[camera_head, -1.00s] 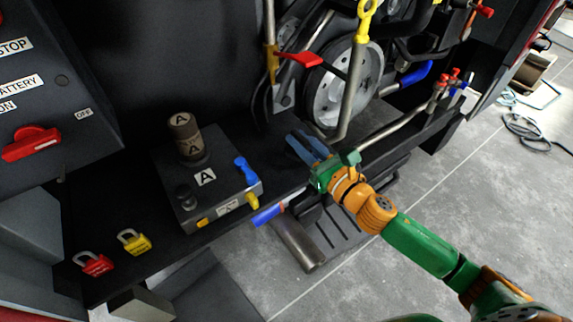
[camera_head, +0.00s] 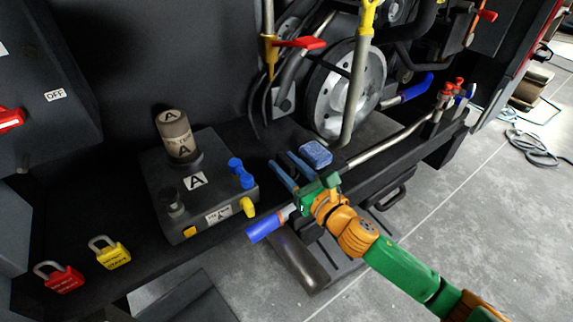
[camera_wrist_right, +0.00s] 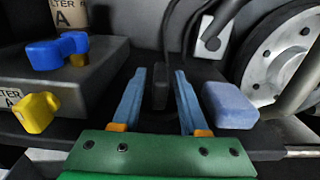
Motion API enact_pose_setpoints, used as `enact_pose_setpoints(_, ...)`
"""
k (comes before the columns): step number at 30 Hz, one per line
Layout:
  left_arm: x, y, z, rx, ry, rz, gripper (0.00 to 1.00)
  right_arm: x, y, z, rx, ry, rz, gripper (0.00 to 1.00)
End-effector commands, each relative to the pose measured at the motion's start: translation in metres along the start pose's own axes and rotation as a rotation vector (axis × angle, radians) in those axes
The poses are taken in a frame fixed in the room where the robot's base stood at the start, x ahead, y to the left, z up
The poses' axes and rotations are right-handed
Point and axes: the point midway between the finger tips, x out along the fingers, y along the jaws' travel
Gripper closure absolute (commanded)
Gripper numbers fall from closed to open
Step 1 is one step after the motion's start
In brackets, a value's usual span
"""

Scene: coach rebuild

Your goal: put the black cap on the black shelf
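My right gripper (camera_head: 281,160) is open over the black shelf (camera_head: 110,205), its two blue fingers pointing away from me. In the right wrist view, a small dark block (camera_wrist_right: 160,88) shows between the open fingers, apart from both; I cannot tell whether it is the black cap. A black, round cap-like piece (camera_head: 175,202) sits upright on the grey filter box (camera_head: 215,170), left of the gripper. My left gripper is not in view.
A blue sponge-like block (camera_head: 316,153) lies right of the fingers. Red (camera_head: 59,277) and yellow (camera_head: 112,253) padlocks lie on the shelf's left end. A blue-handled tool (camera_head: 266,228) is at the front edge. A pulley wheel (camera_head: 345,90) stands behind.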

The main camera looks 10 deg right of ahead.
Motion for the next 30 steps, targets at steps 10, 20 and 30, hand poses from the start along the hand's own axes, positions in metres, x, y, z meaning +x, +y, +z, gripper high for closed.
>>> enact_pose_setpoints(10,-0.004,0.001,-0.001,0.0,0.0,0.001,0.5,0.0,0.0,0.005,0.002,0.0,0.0,0.51)
enact_pose_setpoints(20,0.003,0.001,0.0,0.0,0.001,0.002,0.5,-0.067,0.0,0.001,0.0,0.005,0.001,0.51)
enact_pose_setpoints(30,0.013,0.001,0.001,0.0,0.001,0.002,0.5,-0.116,0.0,0.003,0.002,0.0,-0.001,0.51)
